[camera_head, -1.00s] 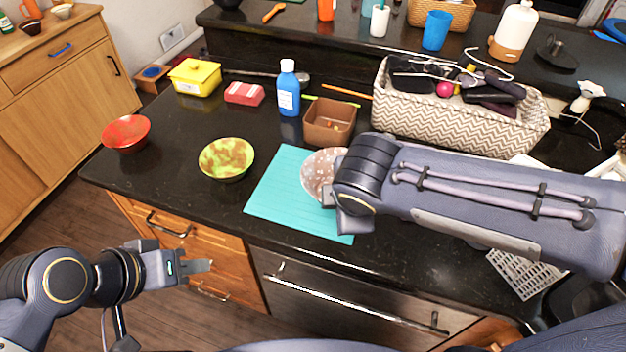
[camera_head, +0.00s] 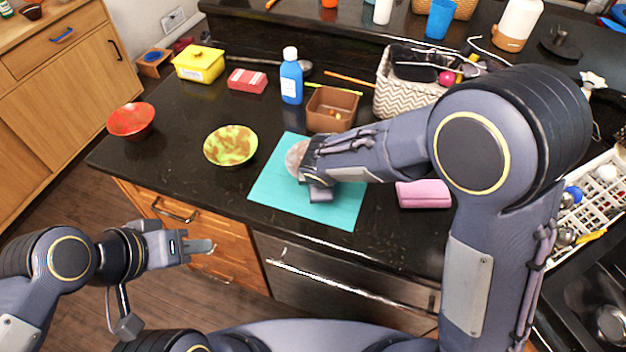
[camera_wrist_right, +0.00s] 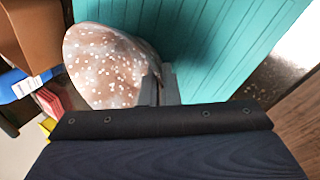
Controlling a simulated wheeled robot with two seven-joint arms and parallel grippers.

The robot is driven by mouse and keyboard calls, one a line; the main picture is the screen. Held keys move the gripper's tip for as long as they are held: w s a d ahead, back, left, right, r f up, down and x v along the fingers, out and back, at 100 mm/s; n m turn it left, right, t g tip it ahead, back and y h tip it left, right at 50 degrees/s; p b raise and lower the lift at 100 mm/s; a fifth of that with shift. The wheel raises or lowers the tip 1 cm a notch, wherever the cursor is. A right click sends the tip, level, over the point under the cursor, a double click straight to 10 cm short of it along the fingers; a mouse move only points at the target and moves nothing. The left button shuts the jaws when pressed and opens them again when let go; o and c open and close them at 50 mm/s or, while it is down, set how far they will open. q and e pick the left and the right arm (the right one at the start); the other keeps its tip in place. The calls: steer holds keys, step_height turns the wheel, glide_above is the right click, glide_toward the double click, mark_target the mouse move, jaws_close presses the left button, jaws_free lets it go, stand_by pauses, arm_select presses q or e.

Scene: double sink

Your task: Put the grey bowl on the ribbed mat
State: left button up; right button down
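The bowl (camera_head: 296,156) is pinkish grey-brown with white speckles. It is at the upper part of the turquoise ribbed mat (camera_head: 275,192), partly hidden behind my right gripper (camera_head: 304,180). In the right wrist view the bowl (camera_wrist_right: 108,66) shows its rounded side, and my right gripper's fingers (camera_wrist_right: 160,86) are close together at its rim, seemingly pinching it. The ribbed mat (camera_wrist_right: 225,45) lies behind it. I cannot tell whether the bowl touches the mat. My left gripper (camera_head: 200,247) is in front of the counter, away from everything and empty; its finger gap is not clear.
A yellow-green bowl (camera_head: 230,146) stands left of the mat, a red bowl (camera_head: 131,121) farther left. A brown box (camera_head: 331,109) and a blue bottle (camera_head: 291,77) stand behind the mat. A pink sponge (camera_head: 423,194) and a white rack (camera_head: 598,190) are at the right.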

steer(key=shift+f+b, duration=0.3)
steer(key=shift+f, duration=0.05)
steer(key=c, duration=1.7)
jaws_free()
steer(key=shift+r, duration=0.1)
